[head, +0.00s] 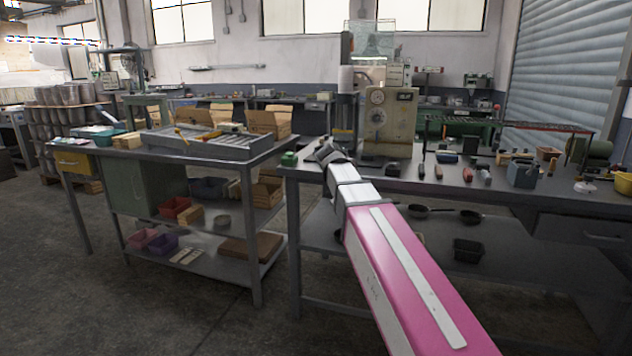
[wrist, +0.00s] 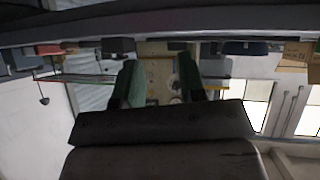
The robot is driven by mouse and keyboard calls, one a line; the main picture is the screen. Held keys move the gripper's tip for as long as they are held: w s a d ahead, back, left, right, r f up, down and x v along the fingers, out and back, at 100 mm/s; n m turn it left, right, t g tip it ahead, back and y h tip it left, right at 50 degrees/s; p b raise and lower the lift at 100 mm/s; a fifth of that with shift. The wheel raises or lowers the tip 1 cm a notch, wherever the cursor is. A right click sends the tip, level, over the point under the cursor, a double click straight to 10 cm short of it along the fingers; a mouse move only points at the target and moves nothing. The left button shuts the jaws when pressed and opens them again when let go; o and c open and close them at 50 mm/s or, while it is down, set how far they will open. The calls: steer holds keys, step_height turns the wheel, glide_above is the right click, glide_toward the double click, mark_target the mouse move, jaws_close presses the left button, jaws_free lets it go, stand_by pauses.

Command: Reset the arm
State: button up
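My arm (head: 405,260) reaches out from the lower right, with a pink and white link, over the front left corner of the right-hand workbench (head: 520,200). My gripper (head: 328,150) is at its far end, small and dark in the head view, above the bench's left end. That machine also stands on the bench in the head view (head: 390,122), right of my gripper.
A small green block (head: 289,159) lies just left of my gripper. Small tools and a grey box (head: 522,174) stand along the bench to the right. Dark pans (head: 419,211) rest on the shelf below. The left table (head: 235,150) carries a grey tray, with a floor gap between.

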steer(key=s+d+f+n+g+y, duration=0.1)
steer(key=s+d+f+g, duration=0.1)
steer(key=s+f, duration=0.35)
steer(key=s+d+f+g+y, duration=0.1)
steer(key=s+d+f, duration=0.1)
steer(key=f, duration=0.7)
steer(key=s+d+f+n+g, duration=0.1)
steer(key=s+d+f+g, duration=0.15)
steer(key=f, duration=0.45)
steer(key=s+f+n+g+y, duration=0.2)
steer(key=s+f+g+y, duration=0.1)
steer(key=s+f, duration=1.3)
steer(key=shift+s+d+g+y, duration=0.4)
steer(key=shift+s+d+g, duration=0.05)
steer(key=shift+s+g, duration=0.1)
